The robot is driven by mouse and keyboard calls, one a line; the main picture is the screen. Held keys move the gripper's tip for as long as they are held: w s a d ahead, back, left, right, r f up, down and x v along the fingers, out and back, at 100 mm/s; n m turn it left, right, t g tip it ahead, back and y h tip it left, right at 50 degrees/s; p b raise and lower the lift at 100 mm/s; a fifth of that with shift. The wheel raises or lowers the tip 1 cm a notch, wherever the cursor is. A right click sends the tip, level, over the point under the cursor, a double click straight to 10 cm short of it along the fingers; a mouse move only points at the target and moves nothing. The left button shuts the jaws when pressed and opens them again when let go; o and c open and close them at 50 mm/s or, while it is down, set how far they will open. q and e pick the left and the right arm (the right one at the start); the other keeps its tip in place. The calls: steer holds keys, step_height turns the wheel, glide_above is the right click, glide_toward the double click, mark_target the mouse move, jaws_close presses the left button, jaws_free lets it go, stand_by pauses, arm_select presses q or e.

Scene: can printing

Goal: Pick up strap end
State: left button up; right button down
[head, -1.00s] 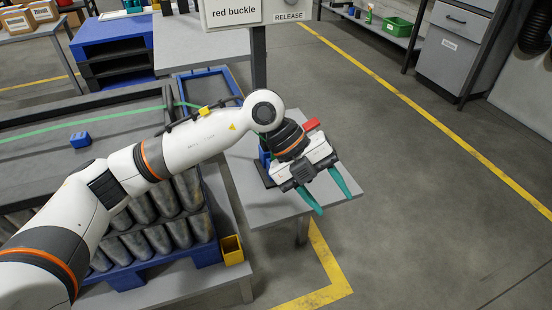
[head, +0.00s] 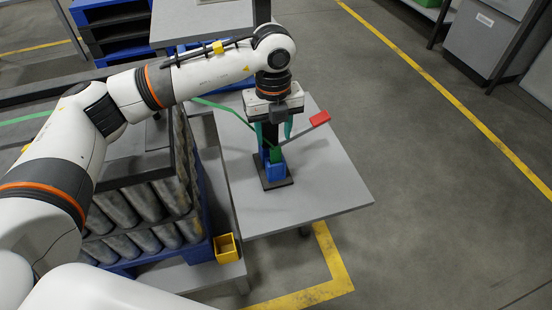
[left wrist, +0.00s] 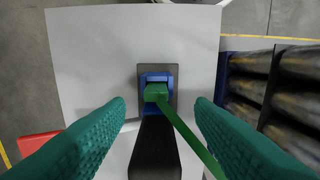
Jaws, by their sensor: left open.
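A green strap (head: 225,109) runs from the left to a stand on the small grey table. Its green end (head: 276,155) sits at a blue holder (head: 274,171) on a dark base. In the left wrist view the green end (left wrist: 157,91) lies in the blue holder (left wrist: 158,77), with the strap (left wrist: 194,139) running down to the right. My left gripper (left wrist: 160,104) is open and points down, its teal fingers apart on either side of the strap end, touching nothing visible. In the head view my left gripper (head: 273,135) is above the holder, partly hidden. My right gripper is out of view.
A red-tipped lever (head: 320,118) sticks out right of the stand. A black post (left wrist: 155,150) rises close between my fingers. Left of the grey table (head: 325,190) are stacked metal cans (head: 145,200) and a yellow bin (head: 227,247). The table's right side is clear.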

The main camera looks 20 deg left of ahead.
mark_target(275, 148)
arm_select(q)
steer(key=shift+w+d+f+b, duration=0.1)
steer(key=shift+f+b, duration=0.1)
steer(key=shift+f, duration=1.4)
steer(key=shift+d+f+b, duration=0.1)
steer(key=shift+f+b, duration=0.05)
steer(key=shift+f, duration=1.45)
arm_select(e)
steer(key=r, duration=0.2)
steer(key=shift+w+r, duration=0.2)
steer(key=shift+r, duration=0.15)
arm_select(q)
steer(key=shift+c, duration=0.6)
steer(key=shift+r, duration=0.1)
steer(key=c, duration=0.9)
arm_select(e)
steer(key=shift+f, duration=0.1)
arm_select(q)
steer(key=shift+c, duration=0.2)
